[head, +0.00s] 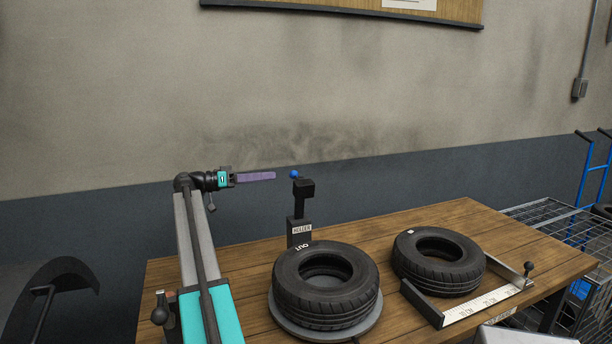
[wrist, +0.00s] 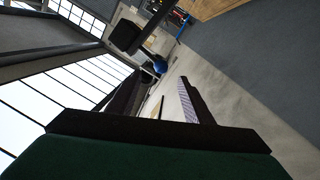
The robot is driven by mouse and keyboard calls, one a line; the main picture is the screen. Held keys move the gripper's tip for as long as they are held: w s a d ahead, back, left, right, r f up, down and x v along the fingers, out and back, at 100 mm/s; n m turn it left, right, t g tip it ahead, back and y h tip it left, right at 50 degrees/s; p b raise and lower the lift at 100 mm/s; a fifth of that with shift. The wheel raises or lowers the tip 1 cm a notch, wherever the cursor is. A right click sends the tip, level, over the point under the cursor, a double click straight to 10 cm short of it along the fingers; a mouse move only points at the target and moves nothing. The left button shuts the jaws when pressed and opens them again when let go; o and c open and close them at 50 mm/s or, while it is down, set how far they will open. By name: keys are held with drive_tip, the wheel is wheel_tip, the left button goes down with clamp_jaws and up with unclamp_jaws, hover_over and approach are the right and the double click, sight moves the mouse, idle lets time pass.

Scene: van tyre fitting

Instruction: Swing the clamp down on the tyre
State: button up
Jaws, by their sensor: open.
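The clamp (head: 303,188) is a black arm standing upright on a black post labelled HOLDER, behind the near tyre. A small blue ball (head: 294,174) sits at its upper left; it also shows in the wrist view (wrist: 160,67), just beyond the fingertips. The black tyre (head: 325,285), marked OUT, lies flat on a grey round plate (head: 368,331), below and in front of the clamp. My gripper (head: 274,175) has purple-faced fingers pointing right at the ball, with a small gap between. In the wrist view my gripper (wrist: 160,80) is open and empty.
A second tyre (head: 440,260) lies on the wooden table (head: 232,262) at the right, in a black rack with a white marked strip (head: 480,304) and a knob. A wire cage (head: 570,235) and blue trolley (head: 585,170) stand further right. The air above the tyres is clear.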

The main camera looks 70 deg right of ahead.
drive_tip(key=p+x, duration=0.3)
drive_tip(key=x, duration=1)
drive_tip(key=shift+s+p, duration=0.3)
drive_tip(key=shift+s, duration=0.05)
drive_tip(key=shift+d, duration=0.15)
clamp_jaws()
